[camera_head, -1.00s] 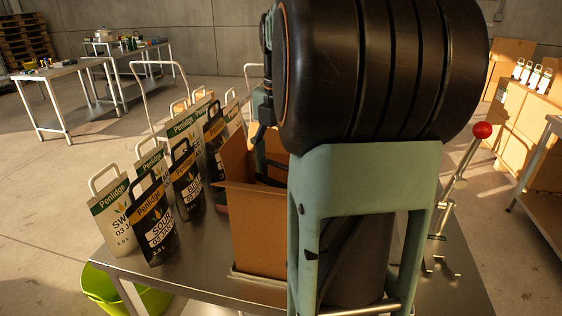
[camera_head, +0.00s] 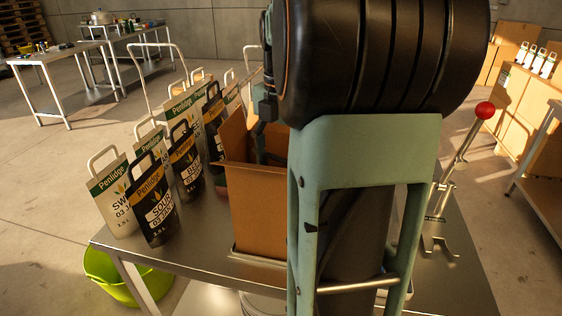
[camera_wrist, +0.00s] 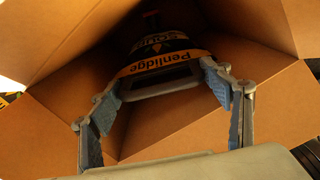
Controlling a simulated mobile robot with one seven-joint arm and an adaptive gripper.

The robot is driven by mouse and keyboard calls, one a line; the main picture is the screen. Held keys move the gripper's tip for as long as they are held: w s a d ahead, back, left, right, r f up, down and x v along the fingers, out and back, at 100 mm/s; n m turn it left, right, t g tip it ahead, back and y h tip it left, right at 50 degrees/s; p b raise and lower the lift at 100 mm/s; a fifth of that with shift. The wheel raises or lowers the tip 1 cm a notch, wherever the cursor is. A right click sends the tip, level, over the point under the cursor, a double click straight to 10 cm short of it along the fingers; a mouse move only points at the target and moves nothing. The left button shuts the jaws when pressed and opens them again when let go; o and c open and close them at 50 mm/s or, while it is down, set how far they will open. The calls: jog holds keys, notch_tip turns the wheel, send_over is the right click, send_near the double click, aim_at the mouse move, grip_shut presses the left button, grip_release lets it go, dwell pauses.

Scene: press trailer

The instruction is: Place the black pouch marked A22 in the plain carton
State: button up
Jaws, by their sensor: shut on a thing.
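The plain carton (camera_head: 258,212) stands open on the metal table, partly hidden behind my arm. My gripper (camera_wrist: 165,92) reaches down inside it in the wrist view, shut on the handle of a black pouch (camera_wrist: 165,58). The pouch has an orange Penlidge band and hangs within the carton walls. I cannot read an A22 mark on it, and cannot tell whether its base touches the carton floor. In the head view the carton wall and my arm hide the held pouch.
Several black and white pouches, including a black one (camera_head: 152,208) at the front, stand left of the carton. A green tub (camera_head: 112,275) is below the table. A red-knobbed lever (camera_head: 485,111) rises at right. Side tables stand at the back left.

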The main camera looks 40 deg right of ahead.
jog(key=shift+r, duration=0.15)
jog(key=o, duration=2.1)
notch_tip(320, 180, up, 13)
jog(key=shift+p, duration=0.95)
